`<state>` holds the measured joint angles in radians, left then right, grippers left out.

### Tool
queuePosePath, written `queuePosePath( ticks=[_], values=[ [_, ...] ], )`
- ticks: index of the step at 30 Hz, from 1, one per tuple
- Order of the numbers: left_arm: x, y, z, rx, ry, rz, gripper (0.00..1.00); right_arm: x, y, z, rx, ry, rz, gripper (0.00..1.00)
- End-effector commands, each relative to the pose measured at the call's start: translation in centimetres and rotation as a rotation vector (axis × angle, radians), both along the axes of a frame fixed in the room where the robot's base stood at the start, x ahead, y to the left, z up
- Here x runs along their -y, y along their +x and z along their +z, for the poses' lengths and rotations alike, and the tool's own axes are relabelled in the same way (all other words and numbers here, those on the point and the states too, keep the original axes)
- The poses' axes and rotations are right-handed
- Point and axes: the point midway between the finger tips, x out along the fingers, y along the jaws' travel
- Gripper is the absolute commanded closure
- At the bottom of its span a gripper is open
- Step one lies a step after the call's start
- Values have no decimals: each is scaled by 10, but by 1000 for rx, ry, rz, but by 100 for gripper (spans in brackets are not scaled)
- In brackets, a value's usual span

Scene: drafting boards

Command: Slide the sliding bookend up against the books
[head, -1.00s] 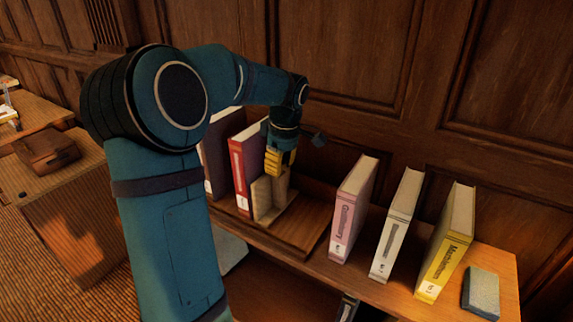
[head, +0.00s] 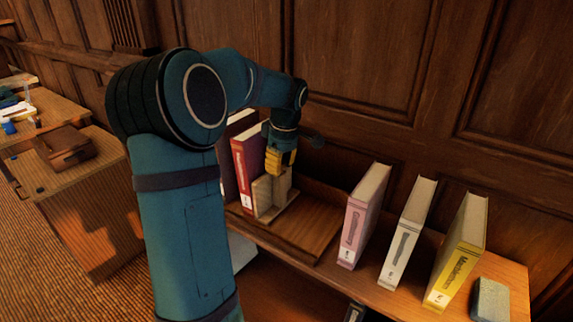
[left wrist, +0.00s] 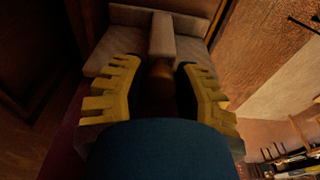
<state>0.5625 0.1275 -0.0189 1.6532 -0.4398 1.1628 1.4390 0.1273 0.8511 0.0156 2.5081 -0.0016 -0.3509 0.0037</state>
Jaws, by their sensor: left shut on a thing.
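The sliding bookend (head: 264,194) is a pale, upright L-shaped piece on a wooden tray (head: 318,222). My left gripper (head: 279,163) has yellow fingers and is shut on the bookend. In the left wrist view, the fingers (left wrist: 158,92) sit either side of a dark knob in front of the pale bookend (left wrist: 162,35). The books at the tray's left end are a red book (head: 244,172) and a dark book (head: 228,180) behind my arm. The bookend stands close beside the red book; I cannot tell whether they touch. My right gripper is out of view.
To the right of the tray stand a pink book (head: 352,235), a white book (head: 399,250) and a yellow book (head: 450,272), with a grey block (head: 489,299) at the end. A panelled wall rises behind. The tray is bare right of the bookend.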

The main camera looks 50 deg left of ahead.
Motion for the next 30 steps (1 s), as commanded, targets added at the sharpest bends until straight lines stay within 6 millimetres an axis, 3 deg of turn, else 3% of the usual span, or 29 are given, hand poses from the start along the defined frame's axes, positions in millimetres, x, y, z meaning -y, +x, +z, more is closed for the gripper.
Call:
queuePosePath(
  ticks=[12,30],
  values=[
    [-26,-9,1,-2,1,3,100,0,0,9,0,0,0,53],
    [-37,-12,1,-1,3,4,100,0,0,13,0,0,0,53]
  ],
)
